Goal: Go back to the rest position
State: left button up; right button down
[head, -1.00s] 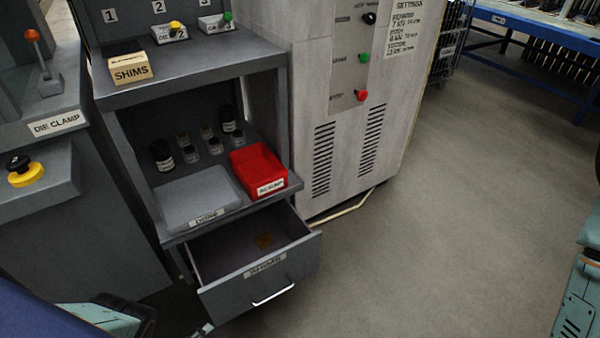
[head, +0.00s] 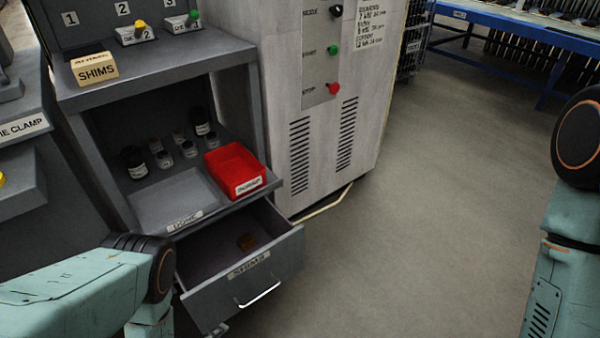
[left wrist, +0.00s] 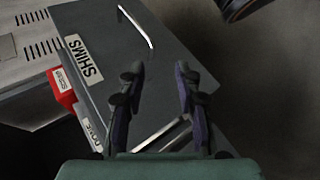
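My left gripper (left wrist: 160,85) shows in the left wrist view with its two fingers apart and nothing between them. It is over the front of the open SHIMS drawer (left wrist: 95,60). In the head view my left arm comes in at the lower left, and its gripper is out of frame.
Above the drawer are a grey DONE tray (head: 175,200), a red bin (head: 235,165) and several small jars. A SHIMS box (head: 94,68) stands on the top shelf. A grey cabinet (head: 325,110) stands to the right. The floor (head: 430,200) right of it is clear.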

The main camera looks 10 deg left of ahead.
pick_arm(q)
jog(key=s+d+r+m+g+y+b, duration=0.1)
jog(key=s+d+r+m+g+b, duration=0.2)
jog(key=s+r+m+g, duration=0.3)
jog(key=s+d+r+m+g+y+b, duration=0.1)
jog(key=s+d+r+m+g+b, duration=0.2)
jog(key=s+r+m, duration=0.4)
notch_tip(320, 180, up, 12)
jog(key=s+m+g+p, duration=0.1)
jog(key=p, duration=1.1)
jog(key=shift+a+f+p, duration=0.15)
jog(key=shift+a+p, duration=0.25)
jog(key=shift+s+a, duration=0.1)
jog(key=shift+s, duration=0.15)
